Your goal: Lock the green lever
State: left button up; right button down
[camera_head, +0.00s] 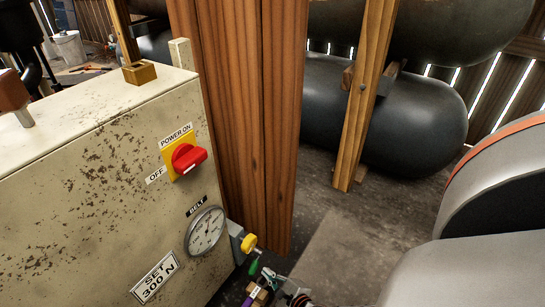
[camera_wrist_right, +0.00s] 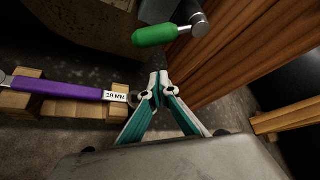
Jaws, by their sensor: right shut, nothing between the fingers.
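The green lever (camera_head: 254,268) hangs low by the right end of the beige cabinet in the head view. In the right wrist view the green lever (camera_wrist_right: 155,35) lies nearly level, its right end joined to a metal fitting (camera_wrist_right: 199,25). My right gripper (camera_wrist_right: 158,80) is shut and empty, with its teal and white fingers together. Its tips are below the lever in that view and look apart from it. In the head view my right gripper (camera_head: 272,277) shows only small, at the bottom edge. My left gripper is not in view.
The cabinet (camera_head: 80,190) has a red power switch (camera_head: 188,157) and a belt gauge (camera_head: 206,230). A yellow knob (camera_head: 249,243) is just above the lever. A wooden post (camera_head: 245,120) stands behind. A purple 19 mm wrench (camera_wrist_right: 70,90) rests on wooden blocks (camera_wrist_right: 60,108).

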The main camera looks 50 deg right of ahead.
aim_at(255, 263)
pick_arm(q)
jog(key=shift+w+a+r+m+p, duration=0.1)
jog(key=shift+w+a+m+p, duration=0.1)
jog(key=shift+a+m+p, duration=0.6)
pick_arm(e)
jog(key=a+r, duration=0.1)
jog(key=w+a+r, duration=0.1)
jog(key=shift+w+a+r, duration=0.15)
jog(key=shift+w+r, duration=0.15)
jog(key=shift+r, duration=0.05)
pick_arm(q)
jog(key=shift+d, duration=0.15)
